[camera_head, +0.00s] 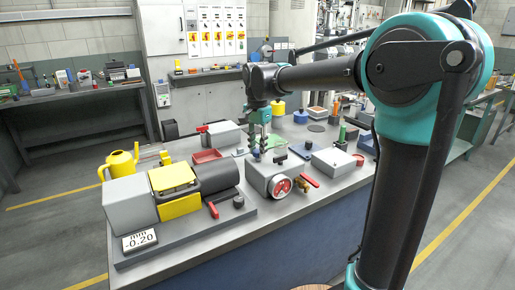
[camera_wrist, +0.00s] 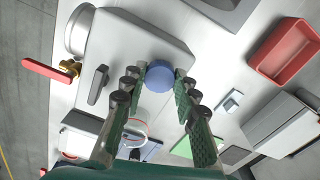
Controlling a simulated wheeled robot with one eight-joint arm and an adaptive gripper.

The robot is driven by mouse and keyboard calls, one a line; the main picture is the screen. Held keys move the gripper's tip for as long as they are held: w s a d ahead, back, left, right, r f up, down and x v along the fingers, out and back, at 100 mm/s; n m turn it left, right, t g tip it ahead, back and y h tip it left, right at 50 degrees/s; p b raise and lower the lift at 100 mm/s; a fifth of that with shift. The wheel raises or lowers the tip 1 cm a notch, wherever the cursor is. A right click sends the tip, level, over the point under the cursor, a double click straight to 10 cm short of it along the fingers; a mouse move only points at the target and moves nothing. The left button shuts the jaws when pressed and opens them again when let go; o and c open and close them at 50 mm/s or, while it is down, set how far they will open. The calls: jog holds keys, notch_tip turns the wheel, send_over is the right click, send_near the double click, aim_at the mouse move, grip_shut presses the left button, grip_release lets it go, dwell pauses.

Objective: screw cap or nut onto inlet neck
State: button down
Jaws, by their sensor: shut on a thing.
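My gripper (camera_head: 258,150) points down over the grey pump box (camera_head: 258,178) with the round gauge (camera_head: 281,186) in the head view. In the wrist view my gripper (camera_wrist: 161,82) has its two green-padded fingers on either side of a round blue cap (camera_wrist: 159,77), shut on it at the fingertips. The cap overlaps the edge of the grey pump box (camera_wrist: 125,42) in that view. The inlet neck is hidden, and I cannot tell whether the cap touches it. The fingers hide the cap in the head view.
A red-handled valve (camera_wrist: 50,70) and a dark handle (camera_wrist: 97,86) stick out from the pump box. A red tray (camera_head: 207,156) lies to its left on the bench. Another grey box (camera_head: 333,162) stands to the right. A yellow watering can (camera_head: 119,163) and pump (camera_head: 174,181) are further left.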

jog(key=shift+f, duration=0.65)
dwell(0.3)
jog(key=m, duration=0.9)
jog(key=shift+m, duration=0.3)
jog(key=m, duration=1.1)
jog(key=shift+s+f, duration=0.1)
jog(key=c, duration=1.1)
grip_release()
jog(key=shift+o, duration=0.2)
